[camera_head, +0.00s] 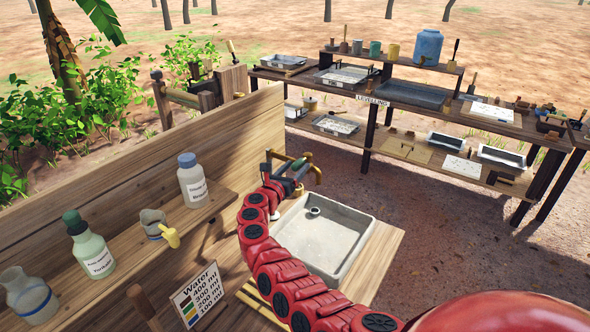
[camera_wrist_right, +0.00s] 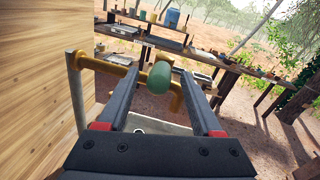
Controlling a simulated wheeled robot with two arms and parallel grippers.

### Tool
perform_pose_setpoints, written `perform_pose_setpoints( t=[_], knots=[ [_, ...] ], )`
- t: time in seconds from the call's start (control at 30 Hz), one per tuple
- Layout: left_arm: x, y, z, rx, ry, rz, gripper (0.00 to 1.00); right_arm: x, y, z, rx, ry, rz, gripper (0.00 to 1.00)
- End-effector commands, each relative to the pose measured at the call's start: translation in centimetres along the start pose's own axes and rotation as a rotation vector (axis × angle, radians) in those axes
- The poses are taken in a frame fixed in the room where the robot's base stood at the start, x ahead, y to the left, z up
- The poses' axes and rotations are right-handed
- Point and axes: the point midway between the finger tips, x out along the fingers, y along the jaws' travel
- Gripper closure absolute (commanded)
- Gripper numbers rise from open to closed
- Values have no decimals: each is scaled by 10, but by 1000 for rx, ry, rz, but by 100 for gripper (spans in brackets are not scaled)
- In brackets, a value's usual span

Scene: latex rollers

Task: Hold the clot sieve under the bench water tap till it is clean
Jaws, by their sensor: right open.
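The brass bench tap (camera_head: 313,170) stands over the grey basin at the wooden back board. In the right wrist view its brass pipe (camera_wrist_right: 105,67) runs across, with a rounded green knob (camera_wrist_right: 160,75) on it. My right gripper (camera_head: 283,172) is at the tap; in the wrist view its open fingers (camera_wrist_right: 161,82) stand on either side of the green knob, with gaps showing. I cannot make out contact or any flowing water. I cannot identify the clot sieve in either view. My left gripper is not in view.
The grey basin (camera_head: 347,254) sits in the bench below the tap, partly behind my right arm. A side shelf (camera_head: 150,268) at left holds bottles, a jug and a small cup. A water-measure sign (camera_head: 198,296) stands near the front. A rack (camera_head: 440,140) with trays is behind.

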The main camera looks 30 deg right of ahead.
Motion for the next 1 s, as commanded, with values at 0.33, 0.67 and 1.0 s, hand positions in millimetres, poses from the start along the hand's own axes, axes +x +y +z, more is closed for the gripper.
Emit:
perform_pose_setpoints(
  t=[0.33, 0.67, 1.0],
  knots=[
    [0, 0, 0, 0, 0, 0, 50, 0, 0, 0, 0, -1, 0, 58],
    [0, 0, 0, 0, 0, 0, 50, 0, 0, 1, 0, -1, 0, 100],
    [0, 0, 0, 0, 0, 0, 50, 0, 0, 1, 0, -1, 0, 100]
  ],
)
